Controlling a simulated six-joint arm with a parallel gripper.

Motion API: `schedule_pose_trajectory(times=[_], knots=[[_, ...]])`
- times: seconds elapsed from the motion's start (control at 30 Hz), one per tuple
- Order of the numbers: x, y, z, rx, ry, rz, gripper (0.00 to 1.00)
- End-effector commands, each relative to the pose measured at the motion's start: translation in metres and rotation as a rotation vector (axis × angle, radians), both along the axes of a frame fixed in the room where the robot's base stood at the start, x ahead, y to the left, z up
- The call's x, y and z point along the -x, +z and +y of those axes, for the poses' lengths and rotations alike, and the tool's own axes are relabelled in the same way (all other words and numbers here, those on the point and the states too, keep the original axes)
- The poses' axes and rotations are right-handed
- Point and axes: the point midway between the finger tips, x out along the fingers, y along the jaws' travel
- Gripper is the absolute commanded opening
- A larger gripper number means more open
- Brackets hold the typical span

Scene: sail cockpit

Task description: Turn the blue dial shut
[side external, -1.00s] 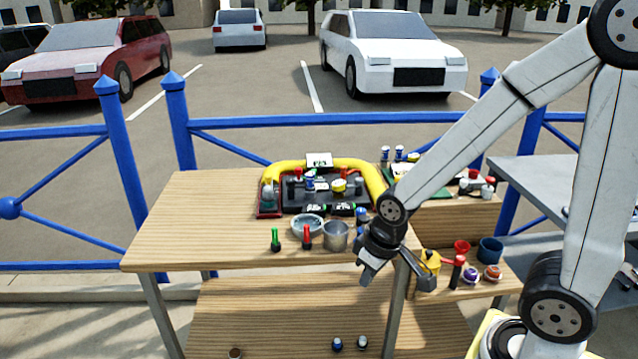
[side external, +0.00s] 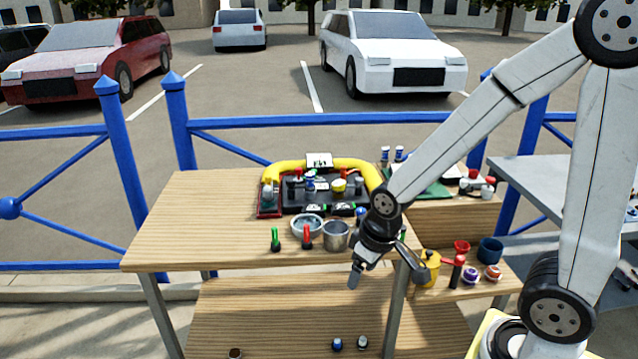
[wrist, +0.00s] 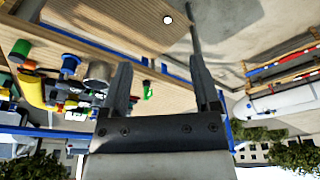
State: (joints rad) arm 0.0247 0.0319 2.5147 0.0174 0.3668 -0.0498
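Several small blue parts show, and I cannot tell for sure which one is the dial. A blue knob-like piece (side external: 361,213) stands on the table right of the metal cup (side external: 336,236), partly hidden behind my wrist. A similar blue piece shows in the wrist view (wrist: 70,63), left of the cup (wrist: 98,73). My gripper (side external: 386,272) hangs at the table's front right edge, fingers pointing down and spread. In the wrist view its two fingers (wrist: 161,68) are wide apart with nothing between them. It is apart from the blue piece.
A black panel tray (side external: 268,212) with a yellow tube (side external: 372,178) stands at the table's back. A green handle (side external: 275,240), red handle (side external: 307,238) and grey bowl (side external: 307,225) are in front. Yellow pot (side external: 429,266) and blue cup (side external: 489,250) stand right. The table's left is clear.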

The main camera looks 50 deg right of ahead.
Motion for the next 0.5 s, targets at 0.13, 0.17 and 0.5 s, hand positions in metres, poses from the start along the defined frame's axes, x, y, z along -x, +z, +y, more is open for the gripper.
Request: schedule_pose_trajectory(times=[0.13,0.17,0.5], knots=[[-0.026,0.002,-0.016,0.002,0.012,0.008,0.79],[-0.033,0.002,-0.02,0.002,0.016,0.009,0.79],[-0.112,0.0,-0.094,-0.013,0.094,0.015,0.79]])
